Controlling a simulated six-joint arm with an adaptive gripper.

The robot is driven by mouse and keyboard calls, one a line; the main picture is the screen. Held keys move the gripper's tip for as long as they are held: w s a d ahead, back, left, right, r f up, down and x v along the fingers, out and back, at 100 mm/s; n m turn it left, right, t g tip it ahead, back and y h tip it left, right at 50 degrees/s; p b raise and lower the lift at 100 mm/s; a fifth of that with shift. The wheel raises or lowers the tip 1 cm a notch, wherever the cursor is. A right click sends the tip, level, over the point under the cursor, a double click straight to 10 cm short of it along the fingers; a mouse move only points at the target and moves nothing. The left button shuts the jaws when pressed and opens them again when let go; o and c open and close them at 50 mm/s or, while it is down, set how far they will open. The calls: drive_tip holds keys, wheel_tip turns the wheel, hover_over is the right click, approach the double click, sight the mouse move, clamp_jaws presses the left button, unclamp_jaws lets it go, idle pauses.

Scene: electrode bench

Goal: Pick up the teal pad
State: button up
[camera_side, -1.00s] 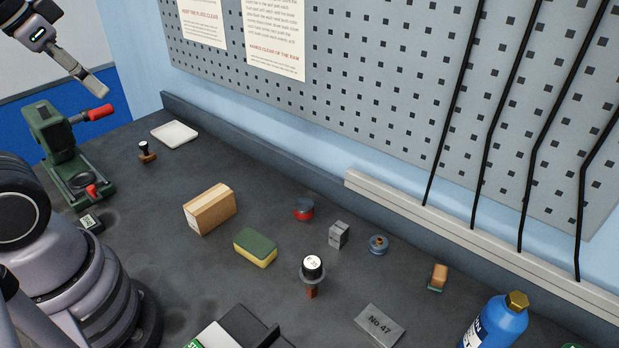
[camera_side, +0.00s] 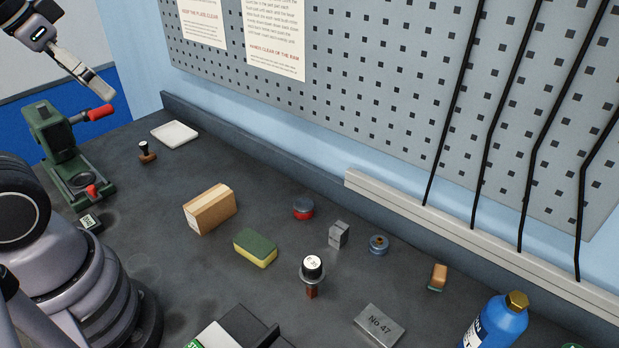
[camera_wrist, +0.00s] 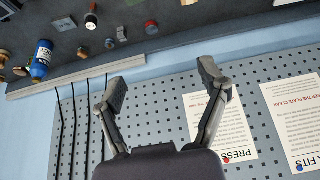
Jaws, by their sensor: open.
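A small tan block (camera_side: 439,272) stands on the dark bench at the right in the side view, with a thin teal layer, seemingly the teal pad (camera_side: 435,289), along its lower edge. In the wrist view a small brown piece (camera_wrist: 83,51) near the blue bottle seems to be the same block; its teal part is not clear there. My gripper (camera_side: 98,86) is high at the top left of the side view, far from the pad. In the wrist view my gripper (camera_wrist: 162,84) has its two fingers wide apart with nothing between them.
A blue bottle (camera_side: 497,325) stands right of the block, and a blue spool (camera_side: 378,245) lies to its left. A grey plate (camera_side: 380,324) marked No 47 is in front. The wall trough (camera_side: 480,232) runs behind. A sponge (camera_side: 256,251) and carton lie farther left.

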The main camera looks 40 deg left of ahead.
drive_tip(key=w+d+f+n+g+h, duration=0.3)
drive_tip(key=w+d+f+n+h, duration=0.2)
drive_tip(key=w+d, duration=0.55)
drive_tip(key=w+d+f+n+g+h, duration=0.3)
drive_tip(key=w+d+f+n+h, duration=0.25)
drive_tip(key=w+d, duration=0.5)
drive_tip(key=w+d+f+n+t, duration=0.1)
drive_tip(key=w+d+f+n, duration=0.1)
drive_tip(key=f, duration=0.6)
drive_tip(key=w+d+f+n+t+h, duration=0.1)
drive_tip(key=w+f+n, duration=0.3)
drive_tip(key=f, duration=0.4)
drive_tip(key=w+d+f+n+t+h, duration=0.1)
drive_tip(key=w+d+f+n+t, duration=0.1)
drive_tip(key=f, duration=0.7)
drive_tip(key=shift+w+d+n+h, duration=0.15)
drive_tip(key=shift+w+d+n, duration=0.1)
drive_tip(key=shift+w+n, duration=0.4)
drive_tip(key=shift+w+d+n+h, duration=0.1)
drive_tip(key=shift+w+d+n, duration=0.15)
drive_tip(key=shift+n, duration=0.55)
approach(432, 272)
drive_tip(key=x, duration=0.4)
drive_tip(key=shift+s+d+r, duration=0.1)
drive_tip(key=shift+s+r, duration=0.05)
drive_tip(key=shift+x, duration=3.05)
drive_tip(key=shift+r, duration=0.1)
drive_tip(key=shift+c, duration=0.3)
